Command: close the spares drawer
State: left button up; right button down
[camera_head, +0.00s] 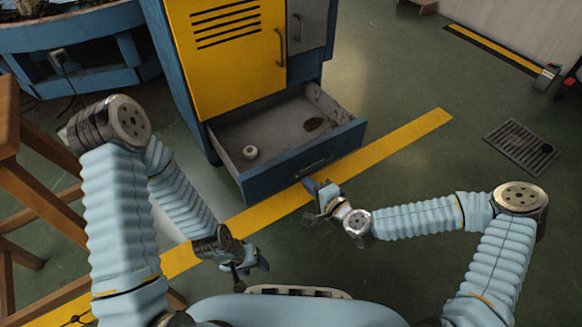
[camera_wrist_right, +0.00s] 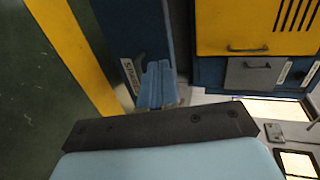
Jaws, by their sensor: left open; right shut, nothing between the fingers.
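The spares drawer (camera_head: 277,172) stands pulled out at the bottom of the blue and yellow cabinet (camera_head: 230,50). Its blue front carries a dark handle. A white roll (camera_head: 250,152) and a dark brown patch (camera_head: 314,124) show inside it. In the right wrist view the blue drawer front (camera_wrist_right: 122,35) bears a white label. My right gripper (camera_head: 311,186) is shut and empty, close to the outside of the front below the handle; its blue fingers (camera_wrist_right: 157,84) show beside the label. I cannot tell whether they touch. My left gripper (camera_head: 250,275) is open and empty, low and apart from the drawer.
A yellow floor stripe (camera_head: 405,132) runs under the drawer front. A wooden stool (camera_head: 40,190) stands at the left, near my left arm. A blue bench (camera_head: 75,35) is at the back left. A floor grate (camera_head: 520,146) lies right; the floor between is clear.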

aim_at(285, 162)
jog(key=x, duration=0.6)
jog(key=b+x, duration=0.1)
jog(key=x, duration=0.2)
jog(key=shift+w+a+r, duration=0.2)
jog(key=shift+r, duration=0.05)
jog(key=shift+w+a, duration=0.3)
jog(key=shift+w, duration=0.05)
pick_arm(q)
jog(key=shift+f, duration=0.7)
